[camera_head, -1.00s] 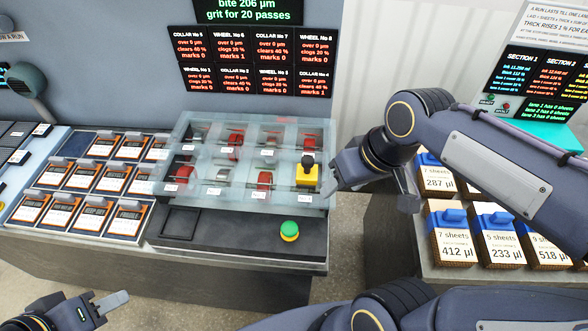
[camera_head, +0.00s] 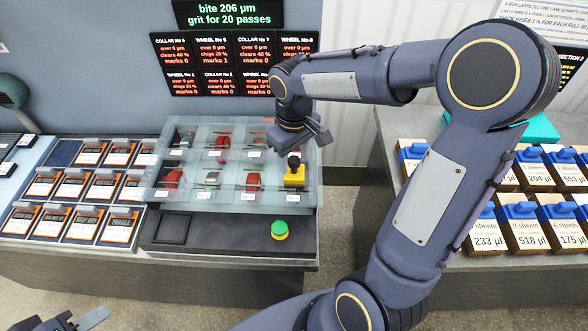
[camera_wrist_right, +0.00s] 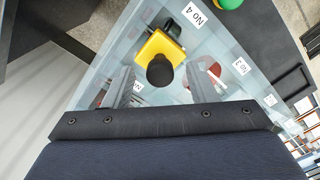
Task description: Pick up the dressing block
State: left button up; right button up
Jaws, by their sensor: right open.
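The dressing block, which I take to be the yellow block with a round black knob (camera_head: 294,178), sits at the right front of the clear slotted case (camera_head: 235,195). In the right wrist view the yellow block (camera_wrist_right: 158,46) shows near the "No 4" label, its knob toward the camera. My right gripper (camera_head: 300,147) is open, pointing down just above and behind the knob. In the right wrist view its two fingers (camera_wrist_right: 162,84) stand apart on either side of the knob, with nothing gripped. My left gripper (camera_head: 82,321) is cut off at the bottom left.
Red and grey wheels sit in the case's other compartments. A green button (camera_head: 279,229) is on the black front ledge. Orange-edged cards (camera_head: 85,190) fill a rack at left. Boxes with blue clips (camera_head: 525,225) stand on the right bench. Dark display panels (camera_head: 230,65) hang behind.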

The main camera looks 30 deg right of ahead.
jog(key=shift+f, duration=0.75)
jog(key=c, duration=1.1)
grip_shut()
jog(key=shift+r, duration=0.2)
